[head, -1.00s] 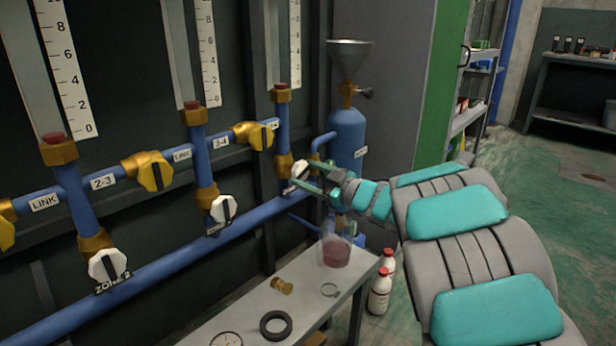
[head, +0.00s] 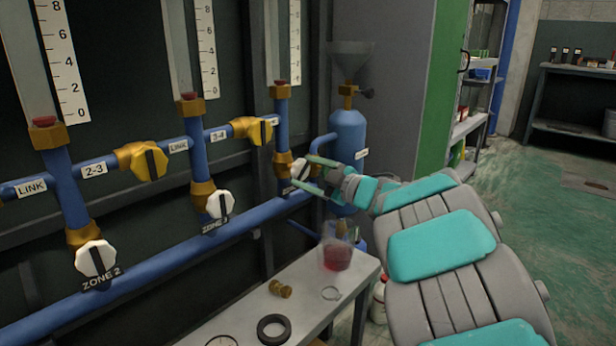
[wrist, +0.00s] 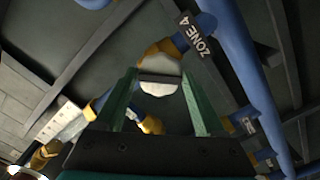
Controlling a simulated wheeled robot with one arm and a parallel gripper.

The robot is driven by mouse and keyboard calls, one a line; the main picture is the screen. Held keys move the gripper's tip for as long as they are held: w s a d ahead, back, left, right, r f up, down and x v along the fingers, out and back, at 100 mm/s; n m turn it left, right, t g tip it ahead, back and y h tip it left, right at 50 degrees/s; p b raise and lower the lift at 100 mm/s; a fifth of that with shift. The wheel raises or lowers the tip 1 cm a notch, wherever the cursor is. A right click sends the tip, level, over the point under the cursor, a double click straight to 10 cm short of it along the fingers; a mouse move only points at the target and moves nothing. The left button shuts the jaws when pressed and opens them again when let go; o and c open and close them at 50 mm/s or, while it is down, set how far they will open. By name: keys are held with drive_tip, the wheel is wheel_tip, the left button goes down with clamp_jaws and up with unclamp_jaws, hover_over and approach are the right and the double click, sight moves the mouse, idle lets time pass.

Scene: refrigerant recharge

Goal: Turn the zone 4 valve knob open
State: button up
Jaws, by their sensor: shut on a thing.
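The white zone 4 valve knob (head: 299,170) sits on the blue lower pipe near the right end of the manifold. My gripper (head: 306,173) reaches it from the right, with one green finger above and one below. In the wrist view the knob (wrist: 160,84) lies between the two finger ends of my gripper (wrist: 160,78), and a dark bar crosses it. My gripper is shut on the knob. The ZONE 4 label (wrist: 201,38) shows beside it. Part of the knob is hidden by the fingers in the head view.
The zone 3 knob (head: 220,204) and zone 2 knob (head: 96,258) are to the left. Yellow link valves (head: 143,161) are above. A blue cylinder (head: 348,140) stands just behind my gripper. A bench (head: 318,292) below holds a jar of red liquid (head: 337,256).

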drive_tip(key=shift+f, duration=0.15)
drive_tip(key=shift+n+b, duration=0.3)
drive_tip(key=shift+b, duration=0.2)
drive_tip(key=n+b, duration=0.2)
drive_tip(key=b, duration=0.1)
drive_tip(key=shift+d+f+n, duration=0.1)
drive_tip(key=shift+n, duration=0.9)
drive_tip(key=n, duration=0.3)
drive_tip(key=shift+n, duration=0.3)
drive_tip(key=o, duration=1.4)
drive_tip(key=shift+r, duration=0.2)
drive_tip(key=shift+o, duration=0.2)
